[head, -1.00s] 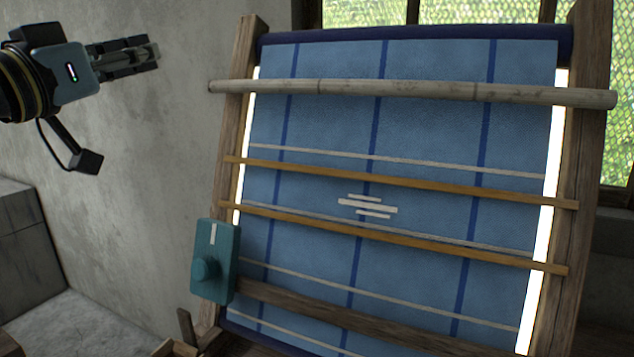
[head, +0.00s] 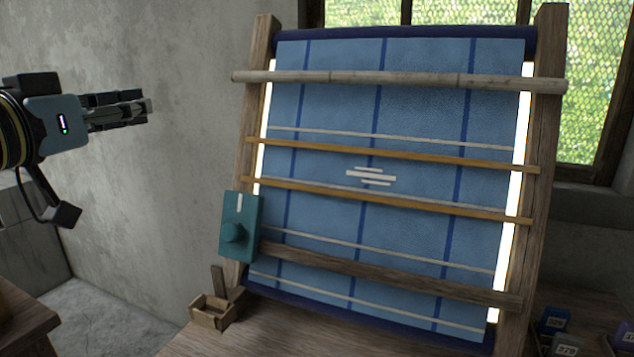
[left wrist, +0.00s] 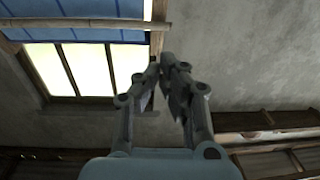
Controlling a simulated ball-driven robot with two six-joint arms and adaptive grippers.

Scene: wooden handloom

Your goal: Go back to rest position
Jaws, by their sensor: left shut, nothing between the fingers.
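My left gripper (head: 140,108) is at the upper left of the head view, in front of the grey wall and clear of the loom. It is shut and empty. In the left wrist view its fingertips (left wrist: 163,62) come together with nothing between them. The wooden handloom (head: 550,140) stands to its right with blue cloth (head: 420,120) stretched on it. A teal box with a round knob (head: 240,225) is on the loom's left post. My right gripper is not in view.
A small wooden tray (head: 213,312) sits on the wooden table (head: 260,335) at the loom's foot. Several small boxes (head: 555,320) are at the lower right. A window (head: 470,40) is behind the loom. The space between my left gripper and the loom is free.

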